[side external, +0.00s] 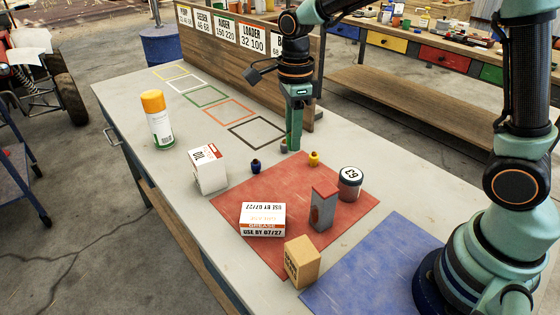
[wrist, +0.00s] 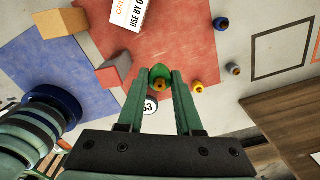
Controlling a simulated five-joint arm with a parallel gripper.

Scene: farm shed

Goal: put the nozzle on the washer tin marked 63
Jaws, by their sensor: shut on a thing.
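My gripper (wrist: 160,80) is shut on a small green nozzle (wrist: 159,72) with an orange-yellow end, held between the fingertips. In the side view my gripper (side external: 293,147) points down near the far corner of the red mat, and the nozzle blends with the green fingers there. The washer tin (side external: 349,189) is a dark, round tin with a white lid marked 63, upright near the mat's right corner. It stands right of and nearer than my gripper in the side view. In the wrist view the tin (wrist: 151,106) shows between the fingers, partly hidden.
Yellow (side external: 314,158), grey (side external: 284,146) and navy (side external: 255,167) nozzles stand near my gripper. The red mat (side external: 255,189) holds a grease box (side external: 262,220) and a grey-red block (side external: 321,212). An oil box (side external: 208,170), spray can (side external: 157,122) and tan box (side external: 302,262) stand around. A sign board (side external: 255,50) runs behind.

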